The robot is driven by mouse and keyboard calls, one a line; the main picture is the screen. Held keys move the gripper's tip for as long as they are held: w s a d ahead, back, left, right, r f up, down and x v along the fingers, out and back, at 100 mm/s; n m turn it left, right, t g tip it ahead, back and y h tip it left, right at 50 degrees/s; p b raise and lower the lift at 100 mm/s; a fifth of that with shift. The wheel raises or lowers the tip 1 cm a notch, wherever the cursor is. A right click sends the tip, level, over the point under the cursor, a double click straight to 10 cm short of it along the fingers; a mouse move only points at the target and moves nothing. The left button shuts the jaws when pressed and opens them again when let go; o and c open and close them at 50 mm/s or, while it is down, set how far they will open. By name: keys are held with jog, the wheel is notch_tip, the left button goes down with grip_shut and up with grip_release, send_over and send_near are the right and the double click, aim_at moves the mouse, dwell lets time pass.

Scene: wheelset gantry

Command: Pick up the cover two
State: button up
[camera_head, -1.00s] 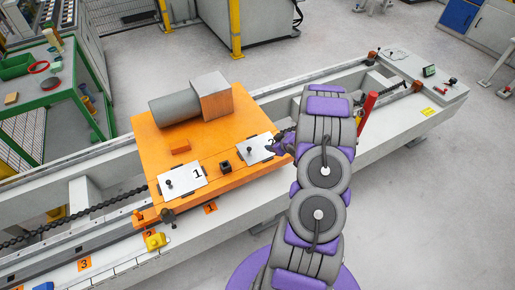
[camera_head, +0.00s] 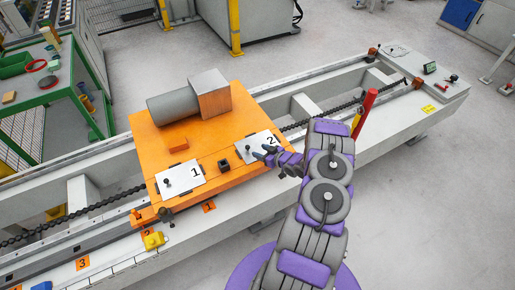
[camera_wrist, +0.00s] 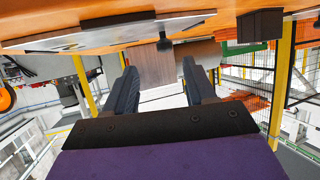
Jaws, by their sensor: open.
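Cover two (camera_head: 262,142) is a white plate marked "2" on the right of the orange carriage top. My gripper (camera_head: 262,152) is at this plate's near edge, reaching in from the right, and partly hides it. In the wrist view, which looks upside down, the plate (camera_wrist: 110,33) spans the top. A dark knob (camera_wrist: 163,43) sticks out from it, between the lines of my fingers and ahead of their tips. My gripper (camera_wrist: 160,70) is open, with nothing between its two fingers. Contact with the plate cannot be told.
Cover one (camera_head: 184,178), a white plate with a black knob, lies to the left. A small black block (camera_head: 223,165) sits between the plates. A grey cylinder with a box-shaped end (camera_head: 190,98) stands behind. A red post (camera_head: 368,105) rises beside my arm.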

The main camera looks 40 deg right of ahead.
aim_at(248, 145)
jog(key=w+f, duration=0.1)
jog(key=w, duration=0.1)
jog(key=shift+w+d+f, duration=0.2)
jog(key=shift+w+f, duration=0.15)
jog(key=shift+w+f+b, duration=0.1)
jog(key=shift+w+b, duration=0.2)
jog(key=shift+w+a, duration=0.3)
jog(key=shift+a, duration=0.2)
jog(key=shift+w+a, duration=0.25)
jog(key=shift+w, duration=0.05)
jog(key=x, duration=0.1)
jog(key=b+x, duration=0.1)
jog(key=x, duration=0.2)
jog(key=shift+w+d+b, duration=0.15)
jog(key=shift+d+b, duration=0.1)
jog(key=shift+b, duration=0.1)
jog(key=shift+a, duration=0.15)
jog(key=shift+a, duration=0.15)
jog(key=c, duration=0.3)
grip_shut()
